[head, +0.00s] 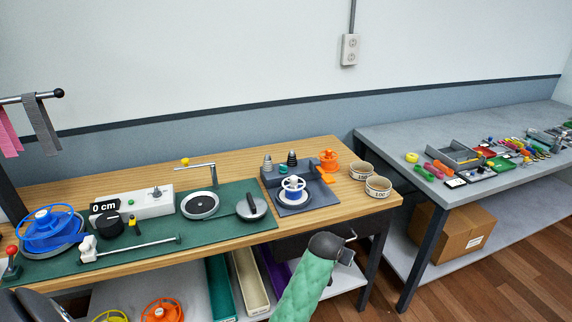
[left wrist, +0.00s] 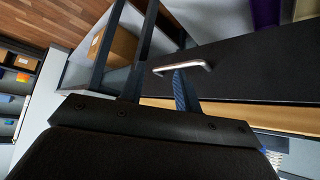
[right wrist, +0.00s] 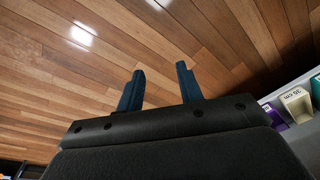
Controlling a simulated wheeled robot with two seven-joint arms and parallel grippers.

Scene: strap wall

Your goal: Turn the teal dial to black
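A small teal part (head: 283,169), which may be the teal dial, sits at the back of the grey-blue tray (head: 325,196) on the wooden bench in the head view. A green arm in the head view ends near the drawer, which fits my left wrist view. There my left gripper (left wrist: 158,72) is open, with the drawer handle (left wrist: 182,68) beyond its fingers. My right gripper (right wrist: 160,68) is open and empty over the floor.
The green mat (head: 150,233) holds a blue wheel (head: 52,228), a white box (head: 150,203), a black knob and round discs. An orange wheel (head: 329,160) and two cups stand at the bench's right. A grey table (head: 400,140) stands right.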

